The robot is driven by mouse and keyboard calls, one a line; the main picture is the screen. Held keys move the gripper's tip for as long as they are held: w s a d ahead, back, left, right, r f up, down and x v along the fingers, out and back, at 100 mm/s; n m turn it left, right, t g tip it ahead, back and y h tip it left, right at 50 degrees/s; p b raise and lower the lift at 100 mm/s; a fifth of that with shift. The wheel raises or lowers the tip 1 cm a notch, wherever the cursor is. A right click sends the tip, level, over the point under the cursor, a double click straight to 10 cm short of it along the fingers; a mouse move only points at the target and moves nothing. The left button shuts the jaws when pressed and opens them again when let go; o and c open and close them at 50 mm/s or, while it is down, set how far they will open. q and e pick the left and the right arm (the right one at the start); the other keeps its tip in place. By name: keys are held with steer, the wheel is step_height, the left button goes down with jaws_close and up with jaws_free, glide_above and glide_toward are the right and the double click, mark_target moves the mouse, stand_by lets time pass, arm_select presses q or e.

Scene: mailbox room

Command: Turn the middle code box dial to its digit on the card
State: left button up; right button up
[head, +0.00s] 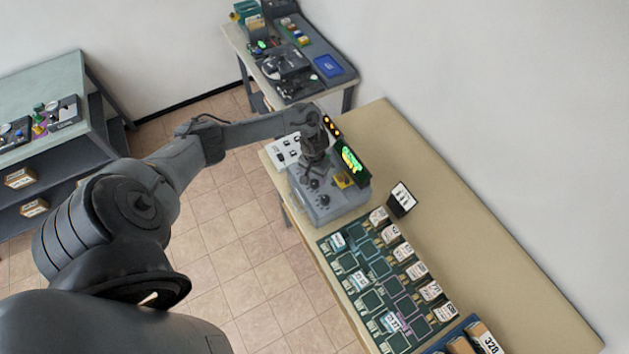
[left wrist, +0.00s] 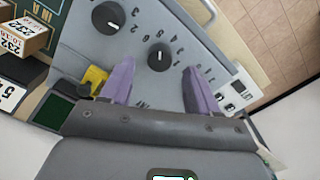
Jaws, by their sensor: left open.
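A third dial is not visible, perhaps hidden by my gripper. My left gripper (head: 316,165) is over the box, fingers pointing down at its face. In the left wrist view its two purple fingers (left wrist: 158,72) are apart, the middle dial lying just beyond their tips. A white card (head: 403,195) stands on the counter; its digits are too small to read.
A lit green display (head: 351,160) and a yellow part (head: 343,181) sit by the code box. A white switch panel (head: 286,149) lies beside it. A dark slotted board (head: 366,273) with labelled blocks fills the near counter. The counter's right side (head: 490,240) is clear.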

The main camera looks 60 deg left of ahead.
mark_target(315, 182)
arm_select(q)
steer(key=shift+f, duration=1.7)
steer(key=c, duration=1)
steer(key=shift+c, duration=0.2)
steer(key=shift+m, duration=0.5)
steer(key=m+p, duration=0.1)
steer(key=m, duration=0.1)
steer(key=shift+r+m, duration=0.1)
steer(key=shift+m, duration=2.4)
